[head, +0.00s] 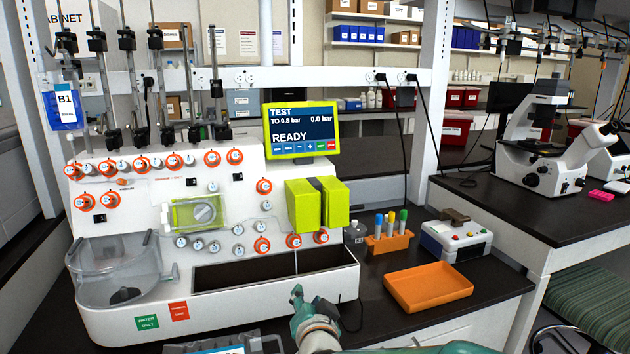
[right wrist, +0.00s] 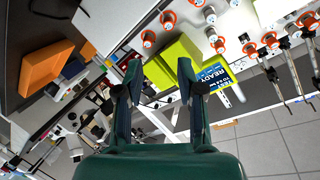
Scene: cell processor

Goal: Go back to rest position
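The white cell processor (head: 225,265) stands on the dark bench, with orange-ringed knobs across its front. Its screen (head: 301,130) reads "TEST", "0.0 bar" and "READY". My teal right gripper (head: 297,296) is in front of the processor's dark front trough (head: 245,274), low in the head view. In the right wrist view my right gripper (right wrist: 159,78) has its two fingers spread apart, with nothing held between them. The lime-green block (right wrist: 175,68) and the screen (right wrist: 210,75) show beyond the fingers. My left gripper is not in view.
An orange tray (head: 428,287), a rack of capped tubes (head: 388,242) and a small button box (head: 455,240) stand right of the processor. A B1 bag (head: 66,108) hangs at left. A microscope (head: 545,150) stands on the right bench. A container (head: 225,345) is cut off at the bottom.

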